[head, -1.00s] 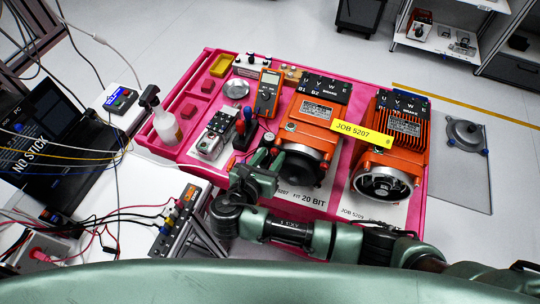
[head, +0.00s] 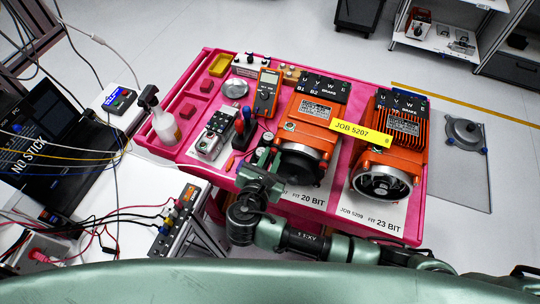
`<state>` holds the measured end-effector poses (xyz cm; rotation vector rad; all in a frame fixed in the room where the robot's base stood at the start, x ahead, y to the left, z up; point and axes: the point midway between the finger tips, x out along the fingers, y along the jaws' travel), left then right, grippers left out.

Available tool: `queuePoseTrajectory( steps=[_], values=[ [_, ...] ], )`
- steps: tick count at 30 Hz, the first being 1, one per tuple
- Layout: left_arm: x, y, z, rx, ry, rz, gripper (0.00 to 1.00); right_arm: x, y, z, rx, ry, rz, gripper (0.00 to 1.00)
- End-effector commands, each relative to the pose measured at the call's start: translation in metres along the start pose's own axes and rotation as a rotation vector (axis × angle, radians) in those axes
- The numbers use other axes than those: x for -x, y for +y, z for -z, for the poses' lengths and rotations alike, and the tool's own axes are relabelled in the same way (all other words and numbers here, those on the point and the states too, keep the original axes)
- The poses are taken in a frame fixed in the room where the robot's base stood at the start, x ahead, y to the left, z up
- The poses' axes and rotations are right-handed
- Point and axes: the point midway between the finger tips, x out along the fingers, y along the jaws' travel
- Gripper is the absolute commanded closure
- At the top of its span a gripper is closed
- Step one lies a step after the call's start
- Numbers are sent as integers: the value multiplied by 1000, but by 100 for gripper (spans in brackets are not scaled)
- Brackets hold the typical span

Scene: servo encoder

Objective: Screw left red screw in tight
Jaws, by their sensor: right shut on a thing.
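My right gripper (head: 264,162) is at the front edge of the pink bench, just left of the left orange motor (head: 312,108). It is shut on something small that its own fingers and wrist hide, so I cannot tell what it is. The left motor lies with its black round end (head: 302,166) facing me, close to the right of my fingers. A red screw cannot be made out at this size; any screw near my fingers is hidden. My left gripper is not in view.
A second orange motor (head: 403,125) lies to the right, with a yellow JOB 5207 label (head: 361,132) between the two. Cables and a laptop crowd the far left.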

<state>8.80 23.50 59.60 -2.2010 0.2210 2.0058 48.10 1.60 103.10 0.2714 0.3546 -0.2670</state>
Motion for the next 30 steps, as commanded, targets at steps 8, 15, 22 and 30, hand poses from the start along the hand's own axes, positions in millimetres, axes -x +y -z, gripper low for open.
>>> queuePoseTrajectory(
  steps=[8,15,22,30],
  values=[
    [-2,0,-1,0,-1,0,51,0,-3,1,-150,2,-62,100],
    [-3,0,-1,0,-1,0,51,0,-3,1,-214,1,-88,100],
    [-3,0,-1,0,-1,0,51,0,-3,1,-228,1,-95,100],
    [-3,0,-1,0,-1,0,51,0,-3,1,-227,1,-94,73]
  ],
)
